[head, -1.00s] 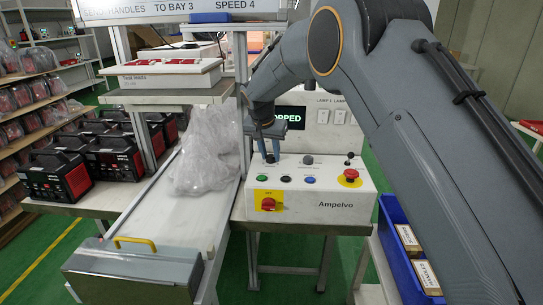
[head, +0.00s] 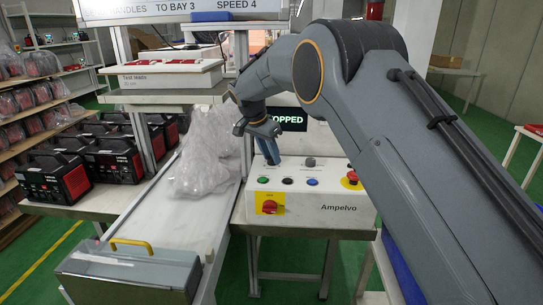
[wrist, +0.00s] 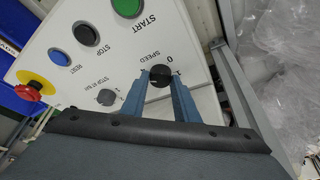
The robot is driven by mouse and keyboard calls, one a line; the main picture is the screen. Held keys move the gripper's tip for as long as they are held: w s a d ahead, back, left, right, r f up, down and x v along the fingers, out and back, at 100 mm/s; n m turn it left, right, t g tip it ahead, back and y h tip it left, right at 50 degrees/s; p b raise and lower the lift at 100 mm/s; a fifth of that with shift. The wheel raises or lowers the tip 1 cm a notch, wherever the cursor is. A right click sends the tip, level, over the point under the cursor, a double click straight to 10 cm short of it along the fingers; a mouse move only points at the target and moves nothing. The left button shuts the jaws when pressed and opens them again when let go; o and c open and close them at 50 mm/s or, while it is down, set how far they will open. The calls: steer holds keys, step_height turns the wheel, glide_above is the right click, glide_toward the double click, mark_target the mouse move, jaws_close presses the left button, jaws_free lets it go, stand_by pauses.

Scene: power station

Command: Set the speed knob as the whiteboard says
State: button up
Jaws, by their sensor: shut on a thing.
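The black speed knob (wrist: 159,76) sits on the white control panel (head: 340,213); the wrist view shows "SPEED", "0" and "1" beside it. Its pointer direction is not clear. My gripper (wrist: 158,88) has its blue fingers on either side of the knob, shut on it. In the head view my gripper (head: 271,158) reaches down to the panel's back left and hides the knob. The display (head: 290,119) is partly covered and reads "OPPED".
The panel also carries a green START button (wrist: 126,5), black STOP button (wrist: 87,34), blue button (wrist: 58,60), a second dark knob (wrist: 106,97), a red emergency stop (head: 351,179) and a red-on-yellow switch (head: 269,205). Clear plastic bags (head: 205,155) lie on the conveyor at left.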

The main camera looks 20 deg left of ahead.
mark_target(265, 168)
steer(key=o, duration=1)
steer(key=shift+o, duration=0.2)
steer(key=shift+r, duration=0.1)
steer(key=b+v, duration=0.1)
steer(key=v, duration=0.6)
steer(key=shift+s+r, duration=0.15)
steer(key=shift+r, duration=0.15)
steer(key=shift+n+g, duration=0.7)
steer(key=shift+g, duration=0.1)
steer(key=d, duration=0.4)
steer(key=d+f, duration=0.1)
steer(key=d, duration=0.4)
steer(key=d+f, duration=0.1)
steer(key=d, duration=0.4)
steer(key=shift+s, duration=0.4)
steer(key=s+d+f+n+g+y, duration=0.1)
steer(key=s+d+f, duration=0.2)
steer(key=s+d, duration=0.8)
steer(key=s+d+f+n+g, duration=0.1)
steer(key=s+d+f+n, duration=0.15)
steer(key=s+d, duration=0.85)
steer(key=s+d+f+y, duration=0.1)
steer(key=s+d+f, duration=0.4)
steer(key=s+d, duration=0.5)
steer(key=shift+s+d, duration=0.25)
steer(key=shift+s, duration=0.15)
